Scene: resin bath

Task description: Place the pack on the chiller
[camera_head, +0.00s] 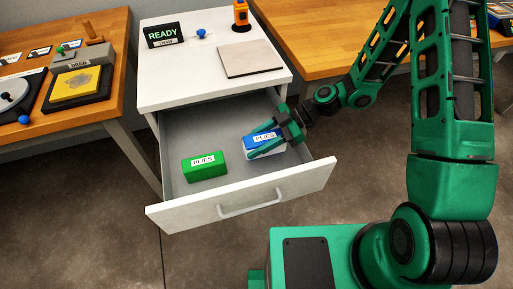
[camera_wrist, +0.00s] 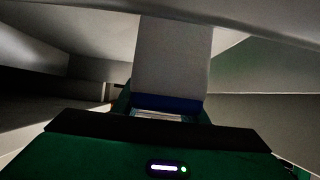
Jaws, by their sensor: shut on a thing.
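A blue-and-white pack (camera_head: 258,137) labelled PLIES is at the right side of the open drawer (camera_head: 240,205). My gripper (camera_head: 272,147) reaches into the drawer and is shut on this pack. In the wrist view, the pack's pale face (camera_wrist: 172,55) and blue band (camera_wrist: 168,103) show between the fingers. I cannot tell whether the pack touches the drawer floor. No label reads "chiller"; a flat grey plate (camera_head: 252,60) lies on the white cabinet top, and I cannot tell if it is the chiller.
A green pack (camera_head: 204,167), also labelled PLIES, lies left in the drawer. A READY sign (camera_head: 163,34), a blue knob (camera_head: 201,33) and an orange device (camera_head: 241,16) stand on the cabinet top.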

